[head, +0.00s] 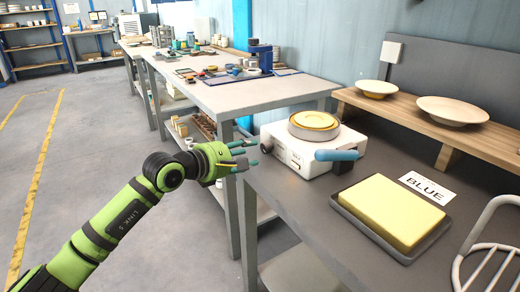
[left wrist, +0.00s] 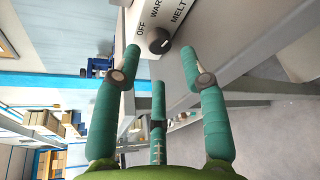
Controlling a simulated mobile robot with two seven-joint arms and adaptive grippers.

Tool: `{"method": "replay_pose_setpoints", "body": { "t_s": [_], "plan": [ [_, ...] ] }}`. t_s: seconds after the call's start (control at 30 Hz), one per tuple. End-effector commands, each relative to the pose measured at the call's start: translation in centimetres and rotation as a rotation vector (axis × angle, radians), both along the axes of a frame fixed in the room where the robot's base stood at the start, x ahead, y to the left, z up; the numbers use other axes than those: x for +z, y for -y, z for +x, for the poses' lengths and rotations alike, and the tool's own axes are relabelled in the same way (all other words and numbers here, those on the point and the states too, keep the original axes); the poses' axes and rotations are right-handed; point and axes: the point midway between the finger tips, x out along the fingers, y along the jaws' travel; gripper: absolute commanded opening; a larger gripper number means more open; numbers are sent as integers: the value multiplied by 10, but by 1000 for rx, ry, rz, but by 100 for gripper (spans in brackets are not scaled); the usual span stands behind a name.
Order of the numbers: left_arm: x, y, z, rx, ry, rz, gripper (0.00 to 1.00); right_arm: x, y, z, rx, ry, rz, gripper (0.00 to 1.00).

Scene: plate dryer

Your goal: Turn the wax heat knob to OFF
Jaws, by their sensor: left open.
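The wax heater is a white box (head: 296,158) with a round pan of yellow wax on top, near the left edge of the grey table. Its dark wax heat knob (head: 266,146) is on the left side. In the left wrist view the round knob (left wrist: 158,40) shows beside the labels OFF, WARM (partly cut off) and MELT. A small pale mark is on the knob's right side; its exact setting is hard to tell. My left gripper (head: 252,156) is open and empty, just left of the knob. In the wrist view its green fingers (left wrist: 160,58) spread to either side, below the knob, apparently without touching it.
A yellow block on a dark tray (head: 430,247), a BLUE label (head: 427,187) and a wire rack (head: 490,255) are to the right. A wooden shelf with bowls (head: 432,128) stands behind. Floor at left is open.

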Motion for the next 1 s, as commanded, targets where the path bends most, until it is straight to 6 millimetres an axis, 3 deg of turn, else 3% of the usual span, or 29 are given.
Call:
{"method": "replay_pose_setpoints", "body": {
  "t_s": [0.13, 0.6, 1.0],
  "plan": [
    [-2, -5, 10, 20, 12, 69, 43, -2, 1, -5, 0, -9, -2, 40],
    [-18, 29, 54, 20, 11, 63, 43, -2, 0, -2, 1, 0, 0, 40],
    [-19, 34, 59, 19, 12, 63, 43, -1, 0, -1, 1, -2, -1, 40]
  ]
}}
